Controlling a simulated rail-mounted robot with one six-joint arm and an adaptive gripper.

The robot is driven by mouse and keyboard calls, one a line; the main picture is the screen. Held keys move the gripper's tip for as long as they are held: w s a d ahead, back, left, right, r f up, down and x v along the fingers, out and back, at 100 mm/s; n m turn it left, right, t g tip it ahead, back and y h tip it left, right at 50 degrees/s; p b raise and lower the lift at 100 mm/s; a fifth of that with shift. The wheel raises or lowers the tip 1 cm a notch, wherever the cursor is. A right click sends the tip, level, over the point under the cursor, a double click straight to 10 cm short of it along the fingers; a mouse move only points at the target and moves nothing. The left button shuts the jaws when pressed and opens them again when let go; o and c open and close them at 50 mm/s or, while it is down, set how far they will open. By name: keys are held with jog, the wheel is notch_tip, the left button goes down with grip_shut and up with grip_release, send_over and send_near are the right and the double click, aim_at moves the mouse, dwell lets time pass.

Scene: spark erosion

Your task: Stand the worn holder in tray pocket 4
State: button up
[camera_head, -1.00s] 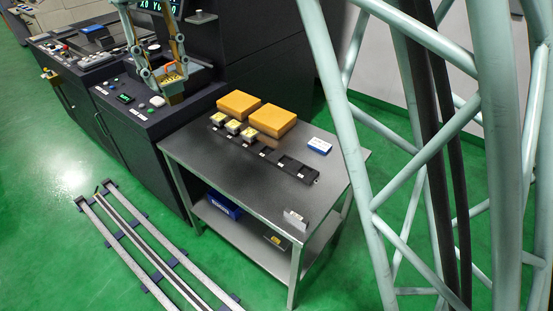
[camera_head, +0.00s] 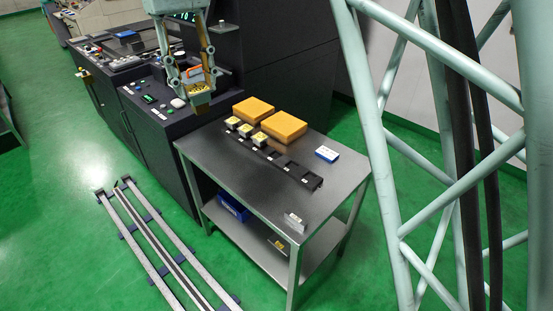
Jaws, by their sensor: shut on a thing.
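My gripper (camera_head: 198,76) is shut on a holder (camera_head: 198,88) with a yellow face and a darker brownish lower part. It holds the holder in the air in front of the dark machine, left of and above the table's back end. Whether this holder is worn cannot be seen. The black tray (camera_head: 312,181) is a long narrow strip on the table. Three holders with yellow tops (camera_head: 260,140) stand in its far-left pockets. The pockets toward the near right look empty. The pocket labels are too small to read.
Two orange boxes (camera_head: 283,126) lie behind the tray. A blue-and-white box (camera_head: 327,154) lies right of it. A small light-coloured block (camera_head: 294,222) sits near the front edge of the table (camera_head: 240,175). A pale lattice frame (camera_head: 405,160) stands at the right. Floor rails (camera_head: 150,245) run left of the table.

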jog(key=shift+w+f, duration=0.1)
jog(key=w+d+f+n+t+p, duration=0.1)
jog(key=w+f+n, duration=0.5)
jog(key=f, duration=0.6)
jog(key=w+d+f+n+t+p, duration=0.1)
jog(key=w+d+f+n, duration=0.1)
jog(key=w+f+n, duration=0.5)
jog(key=w+d+f+n+p, duration=0.1)
jog(key=w+f+n, duration=0.5)
jog(key=f, duration=1.1)
jog(key=shift+w+d+n+t+p, duration=0.35)
jog(key=shift+d+n+t+p, duration=0.05)
jog(key=shift+n+p, duration=0.1)
jog(key=shift+d, duration=0.1)
jog(key=w+d+f, duration=0.1)
jog(key=w+d, duration=0.8)
jog(key=d, duration=0.2)
jog(key=shift+w+f, duration=0.2)
jog(key=shift+d, duration=0.15)
jog(key=shift+w+d+f+b, duration=0.1)
jog(key=shift+w+d+f, duration=0.05)
jog(key=shift+f, duration=0.45)
jog(key=shift+w+d+f+b, duration=0.1)
jog(key=shift+f+b, duration=0.05)
jog(key=shift+f, duration=0.45)
jog(key=shift+w+d+f+b, duration=0.1)
jog(key=shift+w+d+f, duration=0.05)
jog(key=shift+f, duration=0.45)
jog(key=shift+f, duration=0.2)
